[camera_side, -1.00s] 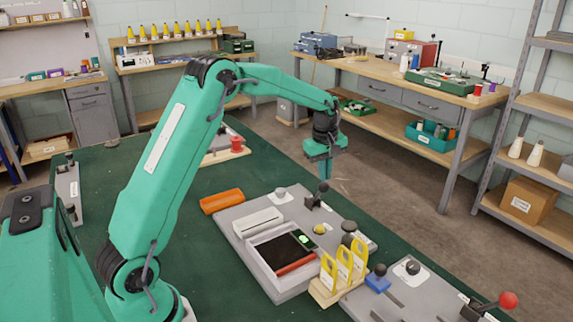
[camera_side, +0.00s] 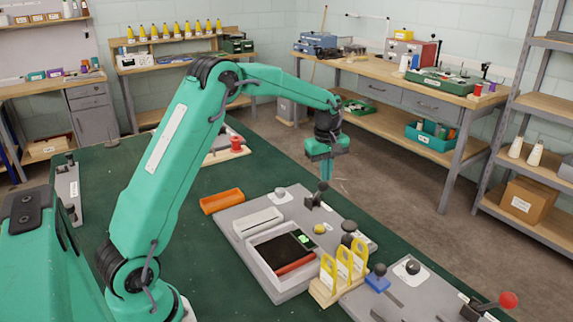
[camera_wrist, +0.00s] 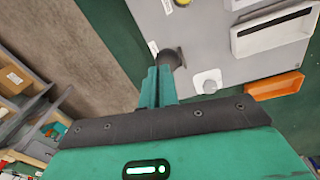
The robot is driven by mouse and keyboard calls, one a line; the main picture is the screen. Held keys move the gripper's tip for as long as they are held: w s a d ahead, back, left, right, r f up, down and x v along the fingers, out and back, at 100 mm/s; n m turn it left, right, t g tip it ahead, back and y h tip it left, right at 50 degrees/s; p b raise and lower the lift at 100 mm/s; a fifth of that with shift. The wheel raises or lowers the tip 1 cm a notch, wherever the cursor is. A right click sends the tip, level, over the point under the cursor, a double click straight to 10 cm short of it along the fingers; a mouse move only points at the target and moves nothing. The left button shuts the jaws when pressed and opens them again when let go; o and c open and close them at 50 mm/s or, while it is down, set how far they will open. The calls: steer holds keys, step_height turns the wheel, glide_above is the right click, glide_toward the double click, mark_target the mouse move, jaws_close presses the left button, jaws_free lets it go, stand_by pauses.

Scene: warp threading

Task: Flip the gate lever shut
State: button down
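A short black lever (camera_side: 316,197) stands on the far end of the grey panel (camera_side: 239,219); I take it to be the gate lever, though no label can be read. My gripper (camera_side: 326,178) points down right above it. In the wrist view my gripper's two teal fingers (camera_wrist: 158,72) are together with nothing seen between them. Their tips lie right at the dark lever (camera_wrist: 174,58), partly covering it. I cannot tell whether they touch it.
The panel also carries a grey tray (camera_side: 262,266), a yellow button (camera_side: 320,229) and a round grey knob (camera_side: 280,193). An orange bin (camera_side: 222,201) lies beside it. Yellow loops (camera_side: 327,273) and a red-knobbed lever (camera_side: 507,300) stand nearer.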

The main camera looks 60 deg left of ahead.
steer(key=d+r, duration=0.6)
steer(key=r, duration=0.1)
steer(key=shift+r, duration=0.2)
steer(key=shift+w, duration=0.1)
steer(key=shift+d, duration=0.1)
stand_by(0.3)
steer(key=s+d+r+m+t, duration=0.15)
steer(key=s+r+m, duration=0.25)
steer(key=s, duration=0.4)
steer(key=s+d+r+m+t, duration=0.1)
steer(key=s+d+r+m, duration=0.25)
steer(key=s, duration=0.45)
steer(key=s+d+f+m+t, duration=0.1)
steer(key=s+f+m, duration=0.1)
steer(key=s+m, duration=0.2)
steer(key=s+d+f+m+t, duration=0.1)
steer(key=s+m, duration=0.3)
steer(key=s, duration=0.7)
steer(key=shift+f, duration=0.35)
